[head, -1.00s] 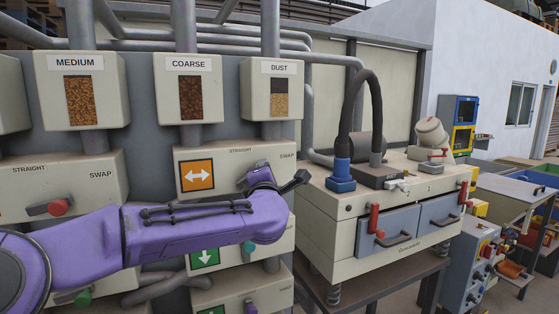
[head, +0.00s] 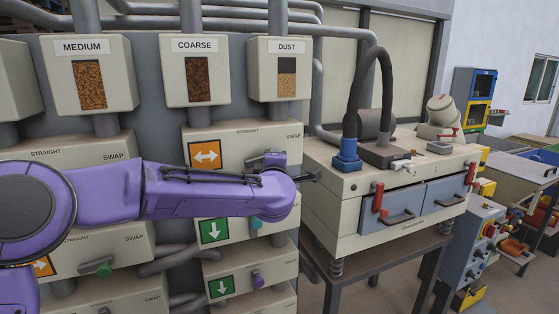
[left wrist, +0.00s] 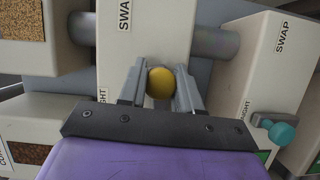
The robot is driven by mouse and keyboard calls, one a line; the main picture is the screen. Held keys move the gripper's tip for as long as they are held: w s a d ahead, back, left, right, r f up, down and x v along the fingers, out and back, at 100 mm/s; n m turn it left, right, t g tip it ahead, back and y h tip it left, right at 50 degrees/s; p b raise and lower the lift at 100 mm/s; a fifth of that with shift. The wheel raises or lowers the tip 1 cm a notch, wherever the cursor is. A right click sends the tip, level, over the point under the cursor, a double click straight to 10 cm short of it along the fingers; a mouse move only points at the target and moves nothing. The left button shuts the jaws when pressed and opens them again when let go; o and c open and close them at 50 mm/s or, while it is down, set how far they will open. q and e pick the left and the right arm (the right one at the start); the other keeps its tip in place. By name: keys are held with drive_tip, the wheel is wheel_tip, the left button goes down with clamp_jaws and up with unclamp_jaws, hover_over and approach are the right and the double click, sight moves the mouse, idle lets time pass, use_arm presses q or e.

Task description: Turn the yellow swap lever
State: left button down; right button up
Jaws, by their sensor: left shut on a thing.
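The yellow swap lever's round knob (left wrist: 160,82) shows in the left wrist view, between the two grey fingers of my left gripper (left wrist: 162,88). The fingers are closed on the knob, beside a box face with a SWAP label (left wrist: 124,14). In the head view my purple left arm reaches across the valve boxes to the upper right box (head: 232,141), which has an orange double-arrow sign (head: 204,155). My right gripper is in neither view.
A teal knob (head: 256,223) and a purple knob (head: 259,281) stick out on boxes below my arm, and a green knob (head: 104,270) at lower left. A cream machine (head: 325,190) with red handles stands close on the right. Pipes run between the boxes.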

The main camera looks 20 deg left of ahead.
use_arm(q)
drive_tip(key=c, duration=0.8)
unclamp_jaws()
drive_tip(key=shift+s+d+f, duration=0.1)
drive_tip(key=shift+s, duration=0.15)
drive_tip(key=shift+b+v, duration=2.15)
drive_tip(key=shift+v, duration=2.8)
